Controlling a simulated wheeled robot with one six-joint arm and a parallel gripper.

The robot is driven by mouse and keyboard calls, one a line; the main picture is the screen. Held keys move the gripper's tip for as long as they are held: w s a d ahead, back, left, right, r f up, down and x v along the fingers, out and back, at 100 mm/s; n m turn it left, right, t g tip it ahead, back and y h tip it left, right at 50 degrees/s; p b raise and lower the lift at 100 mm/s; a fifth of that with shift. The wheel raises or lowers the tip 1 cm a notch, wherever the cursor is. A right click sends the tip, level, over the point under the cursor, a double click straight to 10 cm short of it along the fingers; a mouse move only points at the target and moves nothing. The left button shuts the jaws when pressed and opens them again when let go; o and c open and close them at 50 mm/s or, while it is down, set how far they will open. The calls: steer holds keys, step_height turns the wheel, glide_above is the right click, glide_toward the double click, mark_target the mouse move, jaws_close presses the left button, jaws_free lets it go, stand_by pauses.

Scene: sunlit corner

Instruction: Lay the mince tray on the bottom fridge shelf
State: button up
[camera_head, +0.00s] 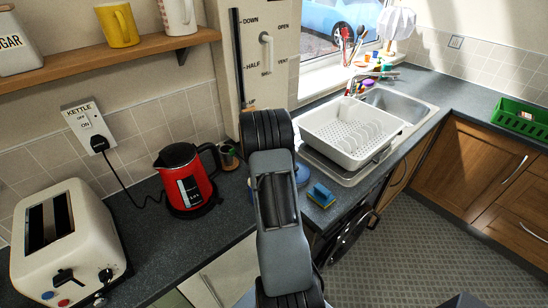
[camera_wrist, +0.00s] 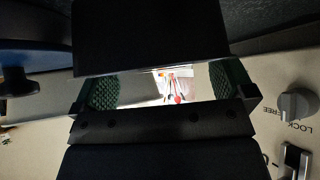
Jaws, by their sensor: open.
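The mince tray and the fridge with its bottom shelf do not show in either view. My gripper (camera_wrist: 167,88) shows in the wrist view, with its two green-padded fingers apart and nothing held between them. Through the gap I see a bright patch with small red and pale shapes, too small to name surely. In the head view my arm stands upright in the middle foreground, and my gripper cannot be made out there.
A cream toaster (camera_head: 65,240) and red kettle (camera_head: 184,180) stand on the left counter. A white dish rack (camera_head: 350,135) stands by the sink (camera_head: 398,103). A blue-yellow sponge (camera_head: 321,196) lies nearby. A green crate (camera_head: 520,120) sits right. A knob (camera_wrist: 297,104) marked LOCK and FREE is near my gripper.

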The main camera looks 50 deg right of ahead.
steer(key=shift+x, duration=1.15)
steer(key=shift+c, duration=0.2)
steer(key=shift+r, duration=0.1)
steer(key=c, duration=0.9)
